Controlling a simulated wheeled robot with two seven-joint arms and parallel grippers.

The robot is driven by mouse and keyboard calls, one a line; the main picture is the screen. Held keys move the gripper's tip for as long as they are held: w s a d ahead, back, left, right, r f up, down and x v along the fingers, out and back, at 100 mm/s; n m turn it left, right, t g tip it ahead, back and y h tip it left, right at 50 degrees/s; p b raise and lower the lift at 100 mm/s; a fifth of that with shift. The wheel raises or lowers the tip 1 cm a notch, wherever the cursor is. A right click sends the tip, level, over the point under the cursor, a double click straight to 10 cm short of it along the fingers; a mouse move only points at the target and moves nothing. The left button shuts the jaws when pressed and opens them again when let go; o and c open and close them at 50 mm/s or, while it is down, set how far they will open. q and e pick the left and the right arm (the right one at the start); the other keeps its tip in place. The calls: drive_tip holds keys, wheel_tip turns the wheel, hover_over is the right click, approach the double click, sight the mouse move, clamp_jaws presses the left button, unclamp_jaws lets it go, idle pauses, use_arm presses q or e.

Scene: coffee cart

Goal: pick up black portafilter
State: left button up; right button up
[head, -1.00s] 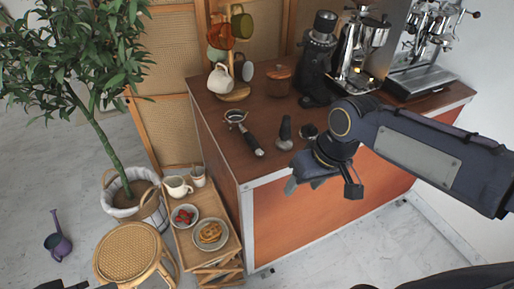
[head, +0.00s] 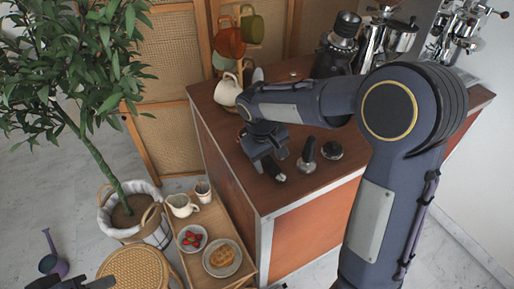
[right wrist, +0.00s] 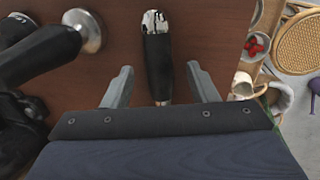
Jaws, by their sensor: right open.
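The black portafilter (right wrist: 158,65) lies on the brown counter, its black handle and chrome neck showing in the right wrist view. In the head view only its handle end (head: 279,177) shows past my gripper; the rest is hidden. My right gripper (right wrist: 159,69) is open, with one finger on each side of the handle and a gap to both. In the head view my right gripper (head: 266,158) is over the portafilter near the counter's left edge. A dark part, likely my left gripper (head: 100,283), barely shows at the bottom left; its jaws cannot be made out.
A tamper (head: 307,157) and a small round dark piece (head: 331,150) stand to the right of the portafilter. A white cup (head: 228,90) hangs behind my gripper. A grinder (head: 338,45) stands at the back. A wooden side stand (head: 236,243) holds dishes.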

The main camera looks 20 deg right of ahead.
drive_tip(key=shift+d+f, duration=0.15)
drive_tip(key=shift+f, duration=0.45)
clamp_jaws()
drive_tip(key=shift+r, duration=0.2)
